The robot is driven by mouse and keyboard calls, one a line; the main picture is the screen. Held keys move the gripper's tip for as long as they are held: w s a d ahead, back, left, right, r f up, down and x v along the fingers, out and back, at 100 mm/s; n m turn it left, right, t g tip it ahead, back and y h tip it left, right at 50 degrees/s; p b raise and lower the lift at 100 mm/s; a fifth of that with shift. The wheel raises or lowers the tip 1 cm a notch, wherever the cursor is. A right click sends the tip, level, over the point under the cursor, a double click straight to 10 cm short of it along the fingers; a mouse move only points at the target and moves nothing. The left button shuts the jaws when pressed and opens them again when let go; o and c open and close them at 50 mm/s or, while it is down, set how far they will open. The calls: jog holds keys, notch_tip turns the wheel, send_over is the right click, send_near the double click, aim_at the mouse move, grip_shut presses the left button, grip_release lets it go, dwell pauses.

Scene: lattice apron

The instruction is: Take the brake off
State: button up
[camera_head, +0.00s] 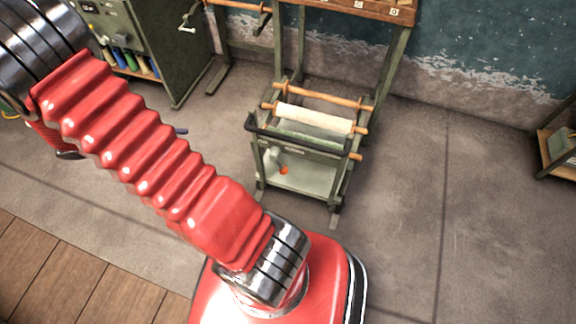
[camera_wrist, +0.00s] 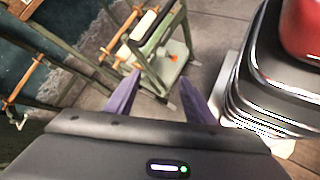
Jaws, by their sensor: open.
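A small green-grey cart (camera_head: 300,152) with a black push handle (camera_head: 300,139) stands on the floor at the upper middle of the head view. A small orange-red piece (camera_head: 284,171) shows low on the cart; I cannot tell for sure whether it is the brake. In the wrist view the cart (camera_wrist: 150,66) is at the upper middle, with the orange-red piece (camera_wrist: 173,58) on it. My gripper (camera_wrist: 158,96) is open and empty, its two purple fingers apart and pointing toward the cart, not touching it. My arm hides most of the gripper in the head view.
Rolls on wooden rods (camera_head: 314,118) lie across the cart's top. A tall wooden-topped frame (camera_head: 345,9) stands behind it. A green cabinet (camera_head: 150,45) is at the upper left, a low shelf (camera_head: 558,150) at the right edge. Floor right of the cart is clear.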

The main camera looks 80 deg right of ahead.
jog(key=s+d+f+n+g+h, duration=0.25)
jog(key=d+f, duration=0.35)
jog(key=f, duration=0.4)
jog(key=n+h, duration=0.6)
jog(key=n, duration=0.2)
send_near(279, 163)
notch_tip(279, 163, down, 6)
jog(key=s, duration=0.1)
jog(key=shift+s+d+r+y, duration=0.1)
jog(key=shift+s+r+y, duration=0.1)
jog(key=shift+s+y, duration=0.05)
jog(key=shift+d, duration=0.1)
jog(key=x, duration=1.3)
jog(key=shift+s+d, duration=0.15)
jog(key=shift+d, duration=0.15)
jog(key=shift+r, duration=0.1)
jog(key=shift+c, duration=0.7)
grip_shut()
jog(key=shift+a, duration=0.1)
